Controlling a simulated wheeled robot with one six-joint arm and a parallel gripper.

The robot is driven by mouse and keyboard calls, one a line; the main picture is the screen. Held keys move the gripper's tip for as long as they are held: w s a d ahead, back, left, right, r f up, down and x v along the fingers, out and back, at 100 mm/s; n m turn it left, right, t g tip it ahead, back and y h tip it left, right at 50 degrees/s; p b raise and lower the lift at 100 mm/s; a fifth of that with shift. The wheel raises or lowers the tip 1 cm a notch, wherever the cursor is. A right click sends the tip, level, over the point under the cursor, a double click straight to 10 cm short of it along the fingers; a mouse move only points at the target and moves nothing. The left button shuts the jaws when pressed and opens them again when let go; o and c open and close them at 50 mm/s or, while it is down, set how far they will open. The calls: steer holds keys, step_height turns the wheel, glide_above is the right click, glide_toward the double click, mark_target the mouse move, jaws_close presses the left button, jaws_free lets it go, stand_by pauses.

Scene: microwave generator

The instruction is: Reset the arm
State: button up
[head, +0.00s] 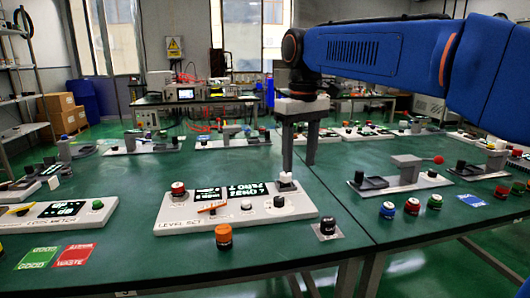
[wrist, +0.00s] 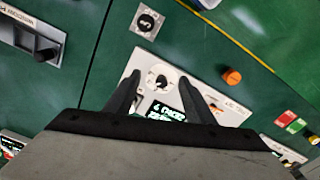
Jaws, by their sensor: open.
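My blue arm (head: 385,50) reaches in from the upper right in the head view. My gripper (head: 299,167) points down above the back right part of a white panel (head: 180,226) marked LEVEL SET. In the wrist view my gripper (wrist: 160,76) has its two fingers well apart, with nothing held between them. The panel's round knob (wrist: 160,77) shows between the fingertips, and its lit display (wrist: 165,111) shows behind them. In the head view a small white knob (head: 286,179) is just under the near finger; whether they touch I cannot tell.
Green and red cards (head: 75,255) lie at left. Several coloured buttons (head: 411,206) and a panel with a grey lever (head: 405,172) are at right. Bare green tabletop lies between.

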steer(key=s+d+f+m+t, duration=0.2)
steer(key=s+d+f+m, duration=0.1)
steer(key=s+d+f, duration=0.8)
steer(key=s+d+f+m+t, duration=0.2)
steer(key=s+d+f+m, duration=0.1)
steer(key=s+d+f, duration=0.6)
steer(key=s+f, duration=0.3)
steer(key=s, duration=0.1)
steer(key=shift+s+d+f+t, duration=0.2)
steer(key=shift+s+f+t, duration=0.05)
steer(key=shift+f+t, duration=0.1)
